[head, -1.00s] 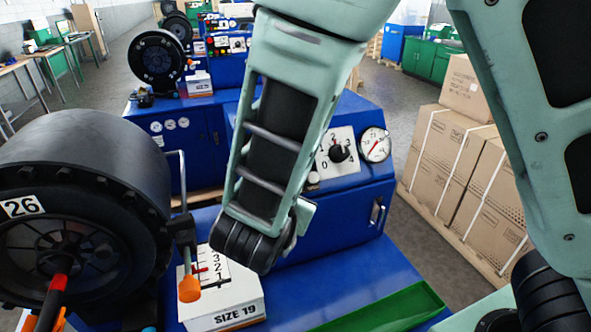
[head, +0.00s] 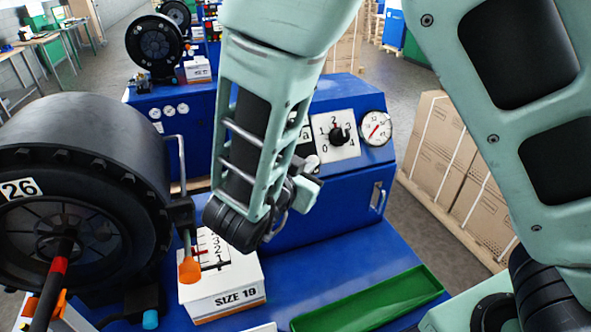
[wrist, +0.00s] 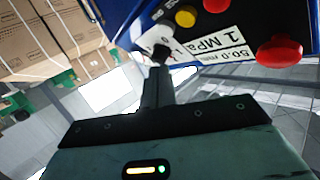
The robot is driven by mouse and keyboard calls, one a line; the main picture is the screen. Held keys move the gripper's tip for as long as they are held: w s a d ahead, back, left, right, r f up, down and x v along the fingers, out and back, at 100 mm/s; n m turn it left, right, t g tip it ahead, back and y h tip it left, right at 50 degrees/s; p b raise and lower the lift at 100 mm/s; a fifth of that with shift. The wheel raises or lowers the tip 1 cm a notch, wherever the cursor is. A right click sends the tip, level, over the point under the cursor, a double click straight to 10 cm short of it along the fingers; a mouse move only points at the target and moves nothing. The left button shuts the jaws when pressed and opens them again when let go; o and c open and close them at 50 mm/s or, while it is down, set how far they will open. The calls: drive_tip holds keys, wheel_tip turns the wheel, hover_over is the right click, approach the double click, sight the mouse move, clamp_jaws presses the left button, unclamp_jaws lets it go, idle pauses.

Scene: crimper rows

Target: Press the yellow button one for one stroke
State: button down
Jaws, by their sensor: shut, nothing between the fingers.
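The yellow button (wrist: 185,17) is a round cap on the blue machine panel, at the top of the wrist view. In the head view my arm hides it. My gripper (wrist: 158,68) is shut and empty, its fingers pointing up the wrist view toward the panel. The fingertips appear below and a little left of the yellow button, apart from it in the picture. A black knob-like shape at the tips overlaps a white marked plate; I cannot tell whether they touch.
A red mushroom button (wrist: 280,52) and another red button (wrist: 215,4) sit near the yellow one. A white label (wrist: 215,47) lies between. In the head view, a dial plate (head: 351,149), a gauge (head: 375,128), a green tray (head: 370,302) and boxes (head: 452,145) are around.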

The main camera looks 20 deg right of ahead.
drive_tip(key=shift+w+f+b, duration=0.25)
drive_tip(key=shift+w+f, duration=0.25)
drive_tip(key=shift+w, duration=0.25)
drive_tip(key=shift+w+f+b, duration=0.25)
drive_tip(key=shift+w+f, duration=0.2)
drive_tip(key=shift+w, duration=0.3)
drive_tip(key=shift+w+f+b, duration=0.25)
drive_tip(key=shift+w+f, duration=0.25)
drive_tip(key=shift+w, duration=0.25)
drive_tip(key=shift+w+f, duration=0.1)
drive_tip(key=shift+f, duration=0.05)
drive_tip(key=shift+w+f, duration=0.1)
drive_tip(key=shift+w, duration=0.1)
idle(0.3)
drive_tip(key=shift+w+f, duration=0.25)
drive_tip(key=shift+w, duration=0.15)
idle(0.8)
drive_tip(key=shift+s+r, duration=0.1)
drive_tip(key=shift+s+r+p, duration=0.35)
drive_tip(key=shift+s+r, duration=0.05)
drive_tip(key=shift+s, duration=0.25)
drive_tip(key=shift+s+r+p, duration=0.65)
drive_tip(key=shift+s+r, duration=0.05)
drive_tip(key=shift+s, duration=0.35)
drive_tip(key=shift+s+r+p, duration=0.6)
drive_tip(key=shift+s+r, duration=0.1)
drive_tip(key=shift+s, duration=0.35)
